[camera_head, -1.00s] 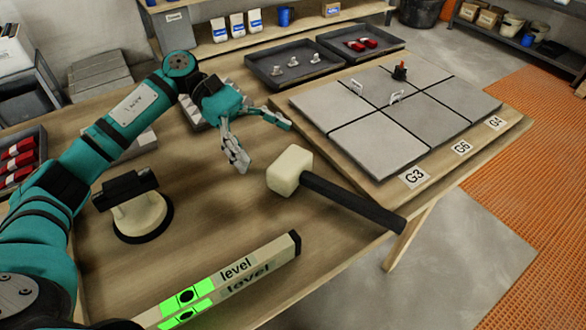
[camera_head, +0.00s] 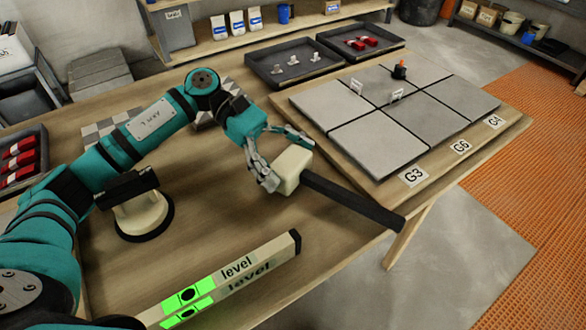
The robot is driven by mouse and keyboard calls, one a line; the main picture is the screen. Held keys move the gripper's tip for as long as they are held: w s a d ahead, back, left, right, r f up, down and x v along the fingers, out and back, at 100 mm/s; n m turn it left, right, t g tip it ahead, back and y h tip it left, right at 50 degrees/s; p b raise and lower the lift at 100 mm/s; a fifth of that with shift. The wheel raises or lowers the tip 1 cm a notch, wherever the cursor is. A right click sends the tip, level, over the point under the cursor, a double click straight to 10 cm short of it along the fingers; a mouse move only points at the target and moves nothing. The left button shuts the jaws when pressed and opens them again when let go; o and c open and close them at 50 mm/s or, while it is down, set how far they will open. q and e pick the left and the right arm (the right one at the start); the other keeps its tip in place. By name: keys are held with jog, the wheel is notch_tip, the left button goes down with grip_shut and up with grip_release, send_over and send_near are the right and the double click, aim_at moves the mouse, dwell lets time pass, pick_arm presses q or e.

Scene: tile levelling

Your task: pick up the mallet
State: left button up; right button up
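The mallet lies on the wooden table, with a cream block head (camera_head: 290,170) and a black handle (camera_head: 352,201) that reaches toward the table's front right edge. My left gripper (camera_head: 288,158) is open, with its fingers spread at the mallet's head. One finger is at the left side of the head and the other is behind it at the upper right. I cannot tell whether the fingers touch the head. My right gripper is not in view.
A level (camera_head: 235,275) lies in front of the mallet. A suction cup (camera_head: 143,213) stands at the left. The tile board (camera_head: 400,182) is close at the right of the mallet. Dark trays (camera_head: 262,72) stand behind. Bare table lies between level and mallet.

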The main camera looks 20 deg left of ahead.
pick_arm(q)
jog(key=shift+r, duration=0.1)
jog(key=c, duration=0.8)
